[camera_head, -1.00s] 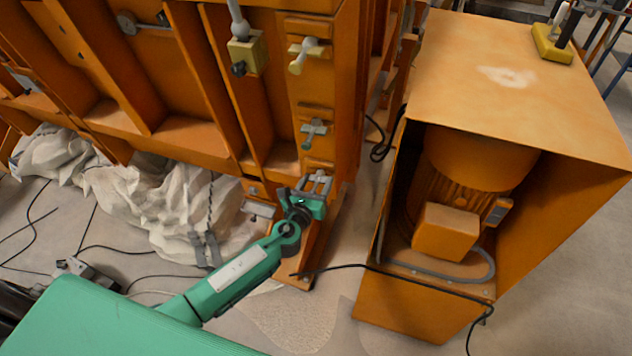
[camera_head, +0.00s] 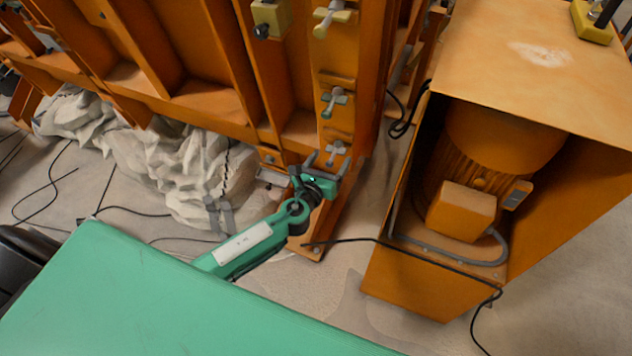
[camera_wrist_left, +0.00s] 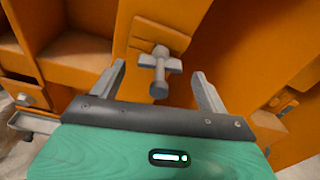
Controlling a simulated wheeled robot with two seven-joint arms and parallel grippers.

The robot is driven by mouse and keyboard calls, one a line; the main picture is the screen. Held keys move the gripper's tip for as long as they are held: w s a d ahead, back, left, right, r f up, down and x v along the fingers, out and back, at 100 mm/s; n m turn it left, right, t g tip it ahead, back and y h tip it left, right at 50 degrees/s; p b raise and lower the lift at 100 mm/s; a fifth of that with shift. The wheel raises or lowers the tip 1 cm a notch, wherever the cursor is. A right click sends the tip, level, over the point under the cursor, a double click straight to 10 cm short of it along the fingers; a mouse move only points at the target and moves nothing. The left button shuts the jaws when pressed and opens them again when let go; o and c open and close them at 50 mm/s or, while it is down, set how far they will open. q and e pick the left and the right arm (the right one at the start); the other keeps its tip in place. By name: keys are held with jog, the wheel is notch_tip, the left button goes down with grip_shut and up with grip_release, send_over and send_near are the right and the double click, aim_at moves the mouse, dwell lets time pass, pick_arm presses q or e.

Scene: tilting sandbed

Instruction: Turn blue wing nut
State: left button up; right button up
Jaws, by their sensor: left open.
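A small grey wing nut (camera_head: 337,151) sits low on the orange frame's upright, just beyond my left gripper. In the left wrist view the same grey wing nut (camera_wrist_left: 160,72) shows its bolt end facing me, between the two fingers. My left gripper (camera_head: 328,160) is open, with a finger to either side of it; I cannot tell how deep the fingers reach. A wing nut with a blue-green tint (camera_head: 334,101) sits higher on the same upright, above the gripper and apart from it. My right gripper is not in view.
A pale yellow wing nut (camera_head: 331,17) is near the top of the upright. An orange motor housing (camera_head: 400,285) stands to the right, with a black cable across its front. A crumpled whitish sheet (camera_head: 180,165) lies at left. Some floor is clear between frame and housing.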

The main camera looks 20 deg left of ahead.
pick_arm(q)
jog(key=s+b, duration=0.2)
jog(key=s, duration=0.9)
jog(key=shift+a, duration=0.4)
jog(key=shift+r, duration=0.1)
jog(key=s+a+f+n+g+y, duration=0.15)
jog(key=f+n, duration=0.25)
jog(key=f, duration=0.5)
jog(key=a+f+n+g, duration=0.3)
jog(key=f, duration=0.6)
jog(key=s+a+f+n+g, duration=0.25)
jog(key=s+f+n, duration=0.25)
jog(key=f, duration=0.5)
jog(key=s+a+f+n+g, duration=0.1)
jog(key=s+f+n+g, duration=0.25)
jog(key=s+f, duration=0.4)
jog(key=s+f+n+g, duration=0.2)
jog(key=s+f+n, duration=0.3)
jog(key=s, duration=0.5)
jog(key=s+d+f+n+g, duration=0.1)
jog(key=s+f+n+g, duration=0.1)
jog(key=s+f+n, duration=0.4)
jog(key=s+d+f+n+g, duration=0.1)
jog(key=s+f+n, duration=0.5)
jog(key=s, duration=0.7)
notch_tip(320, 180, down, 2)
jog(key=shift+s+f+g, duration=0.15)
jog(key=shift+s+g, duration=0.15)
jog(key=shift+g, duration=0.35)
